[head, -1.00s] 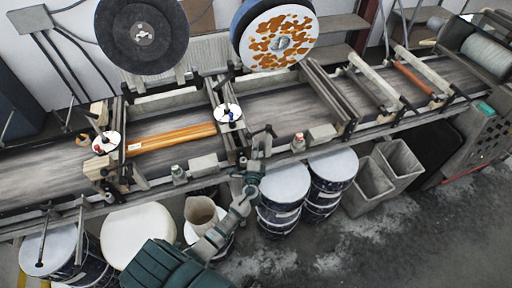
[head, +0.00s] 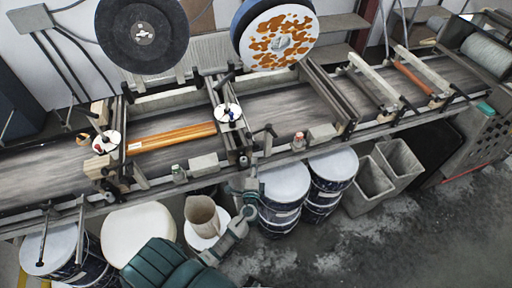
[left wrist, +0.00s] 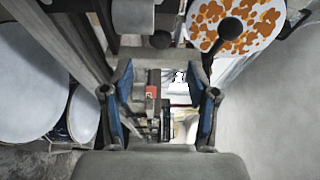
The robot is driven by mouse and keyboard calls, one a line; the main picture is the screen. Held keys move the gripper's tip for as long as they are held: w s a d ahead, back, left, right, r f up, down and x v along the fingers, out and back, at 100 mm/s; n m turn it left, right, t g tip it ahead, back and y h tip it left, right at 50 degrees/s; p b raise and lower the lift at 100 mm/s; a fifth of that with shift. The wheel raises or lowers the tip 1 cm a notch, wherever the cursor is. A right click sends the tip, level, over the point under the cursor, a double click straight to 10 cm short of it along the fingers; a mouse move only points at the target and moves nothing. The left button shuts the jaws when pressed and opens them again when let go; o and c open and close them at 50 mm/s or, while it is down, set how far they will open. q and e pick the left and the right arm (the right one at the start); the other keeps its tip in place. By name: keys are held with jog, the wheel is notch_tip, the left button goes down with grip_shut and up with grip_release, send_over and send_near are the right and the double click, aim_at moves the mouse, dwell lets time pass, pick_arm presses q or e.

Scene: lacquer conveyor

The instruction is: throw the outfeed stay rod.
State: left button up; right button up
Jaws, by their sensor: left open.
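I cannot tell for sure which part is the outfeed stay rod. A short black bent lever (head: 265,132) stands at the conveyor's front edge, right of the middle frame. My left gripper (head: 243,183) is in front of the conveyor and below this lever, apart from it. In the left wrist view my left gripper (left wrist: 161,85) is open, its blue-padded fingers apart. A small red-faced part (left wrist: 152,91) shows in the gap beyond them; whether anything touches the fingers is not clear. My right gripper is not in view.
The conveyor belt (head: 275,103) carries an orange-brown plank (head: 172,136). Drums (head: 285,182) and grey bins (head: 368,181) stand under its front edge. A beige jug (head: 202,215) is near my arm. A spotted disc (head: 280,38) stands behind. The floor at the front right is clear.

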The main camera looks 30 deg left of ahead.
pick_arm(q)
jog(key=b+v, duration=0.1)
jog(key=v, duration=0.9)
jog(key=shift+s+b, duration=0.15)
jog(key=shift+b, duration=0.2)
dwell(0.3)
jog(key=v, duration=1.2)
jog(key=shift+f, duration=0.15)
